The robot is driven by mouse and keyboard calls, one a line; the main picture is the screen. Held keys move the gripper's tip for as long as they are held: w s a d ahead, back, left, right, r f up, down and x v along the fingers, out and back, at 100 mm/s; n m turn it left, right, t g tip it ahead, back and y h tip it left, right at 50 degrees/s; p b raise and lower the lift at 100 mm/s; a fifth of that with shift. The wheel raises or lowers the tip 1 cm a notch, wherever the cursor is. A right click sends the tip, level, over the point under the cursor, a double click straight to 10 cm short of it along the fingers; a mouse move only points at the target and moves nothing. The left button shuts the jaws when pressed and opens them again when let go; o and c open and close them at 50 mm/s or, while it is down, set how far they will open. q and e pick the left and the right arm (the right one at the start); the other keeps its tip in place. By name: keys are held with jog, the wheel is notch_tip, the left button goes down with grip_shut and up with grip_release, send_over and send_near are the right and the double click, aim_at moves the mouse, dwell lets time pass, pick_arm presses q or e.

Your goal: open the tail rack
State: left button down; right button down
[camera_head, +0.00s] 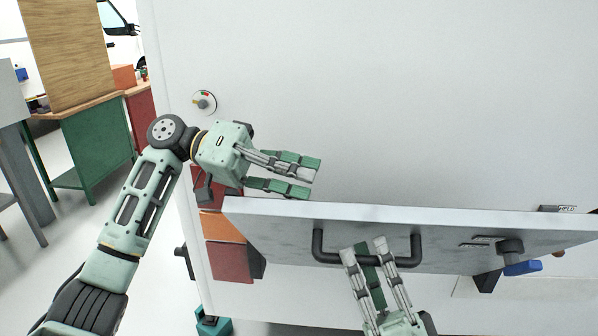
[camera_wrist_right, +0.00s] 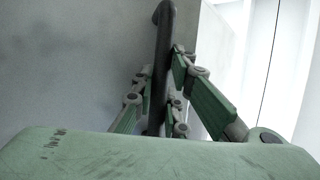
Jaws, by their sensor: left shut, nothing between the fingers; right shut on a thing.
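The tail rack (camera_head: 285,222) is a grey-white panel standing out from the white rear wall, its top edge running across the head view. A black bar handle (camera_head: 318,247) is on its face and also shows in the right wrist view (camera_wrist_right: 163,50). My right gripper (camera_head: 364,250) is at the handle, shut on its bar; in the wrist view the bar passes between the fingers. My left gripper (camera_head: 313,178) is shut and empty, above the rack's top edge near its left part. The rack's inside is hidden.
A blue-handled latch (camera_head: 522,268) sits at the rack's right. A round dial (camera_head: 204,102) is on the wall (camera_head: 400,90). Orange and red boxes (camera_head: 230,262) are at the left corner. A green workbench (camera_head: 95,145) stands far left.

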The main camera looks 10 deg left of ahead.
pick_arm(q)
jog(key=shift+s+d+f+m, duration=0.15)
jog(key=shift+s+f, duration=0.25)
jog(key=shift+s, duration=0.25)
jog(key=shift+s+d+f+m, duration=0.15)
jog(key=shift+s+f, duration=0.25)
jog(key=shift+s, duration=0.25)
pick_arm(e)
jog(key=shift+w+d+r, duration=0.1)
jog(key=shift+d, duration=0.05)
jog(key=c, duration=2.2)
grip_release()
pick_arm(q)
jog(key=shift+w+a, duration=0.1)
jog(key=shift+w, duration=0.05)
pick_arm(e)
jog(key=o, duration=0.5)
jog(key=shift+w, duration=0.15)
jog(key=shift+c, duration=0.2)
pick_arm(q)
jog(key=shift+a+f, duration=0.1)
jog(key=shift+a, duration=0.05)
pick_arm(e)
jog(key=shift+s+r, duration=0.2)
jog(key=shift+f, duration=0.1)
